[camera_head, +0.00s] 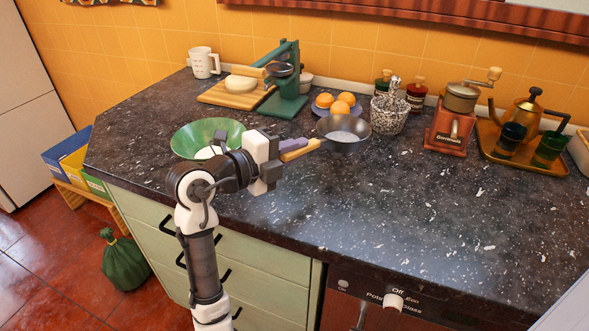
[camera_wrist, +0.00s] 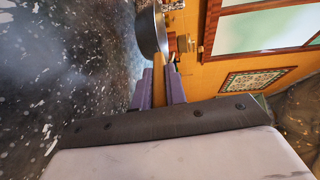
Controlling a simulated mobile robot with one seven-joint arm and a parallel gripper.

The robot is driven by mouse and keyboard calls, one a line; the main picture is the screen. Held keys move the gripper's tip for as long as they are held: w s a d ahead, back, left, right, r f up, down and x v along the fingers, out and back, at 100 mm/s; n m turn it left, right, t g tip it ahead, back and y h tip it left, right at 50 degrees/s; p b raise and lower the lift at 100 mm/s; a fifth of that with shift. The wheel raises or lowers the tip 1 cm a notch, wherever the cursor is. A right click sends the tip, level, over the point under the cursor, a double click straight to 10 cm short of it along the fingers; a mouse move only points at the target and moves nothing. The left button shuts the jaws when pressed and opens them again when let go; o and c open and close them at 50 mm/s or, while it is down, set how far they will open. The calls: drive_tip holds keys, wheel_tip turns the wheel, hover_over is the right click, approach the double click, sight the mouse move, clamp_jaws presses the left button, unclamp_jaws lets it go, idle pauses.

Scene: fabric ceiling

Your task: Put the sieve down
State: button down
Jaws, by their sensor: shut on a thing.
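The sieve (camera_head: 343,133) is a dark round bowl with a wooden handle (camera_head: 301,151). My gripper (camera_head: 294,147) has purple fingers and is shut on this handle, to the left of the sieve's bowl. In the wrist view the purple fingers (camera_wrist: 160,88) pinch the handle from both sides, and the sieve's dark bowl (camera_wrist: 150,32) shows beyond them. The sieve is over the dark speckled counter (camera_head: 400,200). I cannot tell whether its underside touches the counter.
A green bowl (camera_head: 187,137) stands left, partly behind my arm. A plate of oranges (camera_head: 335,103) and a speckled basket (camera_head: 388,117) are close behind the sieve. A red grinder (camera_head: 450,130) and a tray (camera_head: 520,158) stand right. The counter's front right is clear.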

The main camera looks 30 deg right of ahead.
drive_tip(key=shift+f, duration=2.85)
drive_tip(key=c, duration=1.4)
unclamp_jaws()
drive_tip(key=shift+c, duration=0.2)
drive_tip(key=shift+a, duration=0.2)
drive_tip(key=b+v, duration=0.3)
drive_tip(key=v, duration=0.8)
drive_tip(key=shift+a, duration=0.3)
